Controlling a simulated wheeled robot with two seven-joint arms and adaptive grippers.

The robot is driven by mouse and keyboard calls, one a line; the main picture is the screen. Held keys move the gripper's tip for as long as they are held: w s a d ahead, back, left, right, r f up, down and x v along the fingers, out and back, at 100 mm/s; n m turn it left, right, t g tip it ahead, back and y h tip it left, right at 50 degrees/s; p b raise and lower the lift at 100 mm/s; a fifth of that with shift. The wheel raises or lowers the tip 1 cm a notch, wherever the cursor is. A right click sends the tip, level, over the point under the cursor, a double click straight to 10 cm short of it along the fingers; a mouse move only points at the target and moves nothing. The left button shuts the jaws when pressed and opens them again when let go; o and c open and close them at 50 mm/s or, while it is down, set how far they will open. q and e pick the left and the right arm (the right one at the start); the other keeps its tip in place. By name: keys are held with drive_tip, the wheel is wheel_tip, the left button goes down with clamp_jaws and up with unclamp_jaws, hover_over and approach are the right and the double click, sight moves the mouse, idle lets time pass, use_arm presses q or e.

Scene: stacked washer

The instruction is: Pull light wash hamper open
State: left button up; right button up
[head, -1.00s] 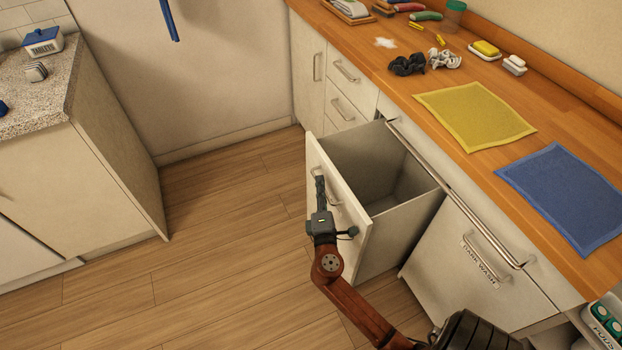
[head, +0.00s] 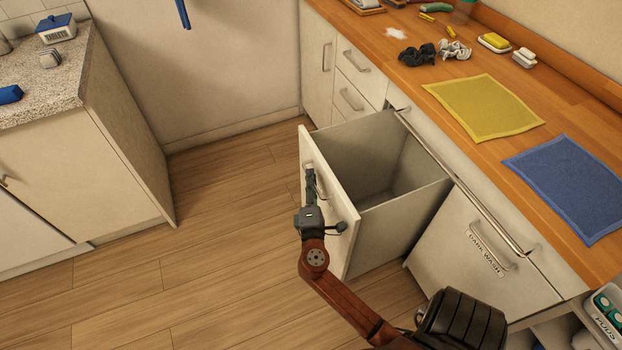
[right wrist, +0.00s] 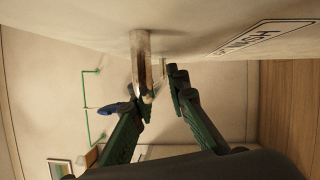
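The light wash hamper (head: 344,225) is a white pull-out bin at the centre of the head view. It stands well out from the cabinet, and its inside looks empty. Its metal handle (head: 308,176) is on the outer front and also shows in the right wrist view (right wrist: 140,58). My right gripper (head: 315,186) is at this handle. In the right wrist view its green fingers (right wrist: 160,92) are drawn close together around the handle's bar, which partly covers one fingertip. My left gripper is not in view.
The shut dark wash hamper (head: 475,265) is right of the open one. The wooden counter (head: 415,78) above holds a yellow cloth (head: 484,107) and a blue cloth (head: 570,185). Clear wooden floor (head: 215,255) lies left of the open hamper. A stone-topped counter (head: 45,95) stands at the far left.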

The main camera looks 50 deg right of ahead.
drive_tip(key=shift+o, duration=0.9)
drive_tip(key=shift+a, duration=0.15)
drive_tip(key=v, duration=1.1)
drive_tip(key=shift+s+a, duration=0.25)
drive_tip(key=shift+a, duration=0.1)
